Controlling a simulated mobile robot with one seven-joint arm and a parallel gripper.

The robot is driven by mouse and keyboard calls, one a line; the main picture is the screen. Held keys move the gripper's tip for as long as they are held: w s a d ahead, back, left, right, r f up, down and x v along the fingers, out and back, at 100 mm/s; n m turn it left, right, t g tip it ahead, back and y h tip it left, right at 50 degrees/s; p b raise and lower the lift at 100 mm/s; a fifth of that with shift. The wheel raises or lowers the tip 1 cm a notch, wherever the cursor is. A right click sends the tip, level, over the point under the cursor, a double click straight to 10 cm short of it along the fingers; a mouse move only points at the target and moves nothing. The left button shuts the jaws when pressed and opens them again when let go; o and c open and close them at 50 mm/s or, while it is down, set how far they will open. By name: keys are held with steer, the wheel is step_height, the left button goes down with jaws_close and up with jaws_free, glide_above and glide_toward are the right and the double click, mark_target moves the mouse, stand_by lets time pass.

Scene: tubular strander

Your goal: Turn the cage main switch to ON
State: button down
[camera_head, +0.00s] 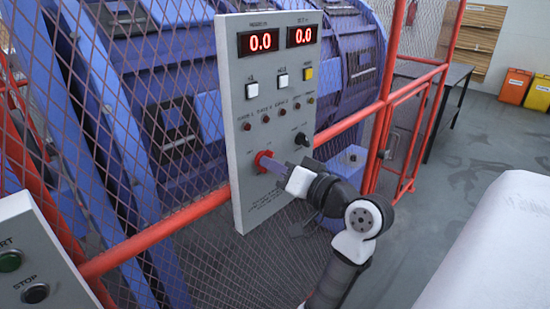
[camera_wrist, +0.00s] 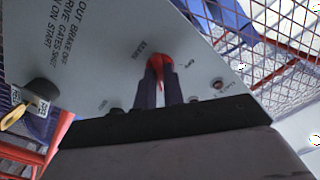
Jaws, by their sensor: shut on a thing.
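The cage main switch is a red rotary knob (camera_head: 263,160) low on the left of the grey control panel (camera_head: 245,120). My gripper (camera_head: 275,166) is at the panel, its fingers shut on the red knob. In the wrist view the red knob (camera_wrist: 160,64) shows between the two dark fingers of my gripper (camera_wrist: 160,85). The fingers hide much of the knob, and I cannot tell which position it points to.
A black selector (camera_head: 301,140) sits right of the red knob; a black knob with a yellow key (camera_wrist: 14,117) shows in the wrist view. A red rail (camera_head: 180,220) and mesh fence run behind the panel. A START/STOP box (camera_head: 45,265) stands at the lower left.

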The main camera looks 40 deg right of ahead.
steer(key=shift+m+p, duration=0.4)
steer(key=shift+m, duration=0.2)
steer(key=c, duration=1.5)
jaws_free()
steer(key=shift+s, duration=0.1)
steer(key=s+d+b, duration=0.1)
steer(key=s+b, duration=0.2)
steer(key=s, duration=1)
steer(key=shift+s+b, duration=0.35)
steer(key=shift+b, duration=0.05)
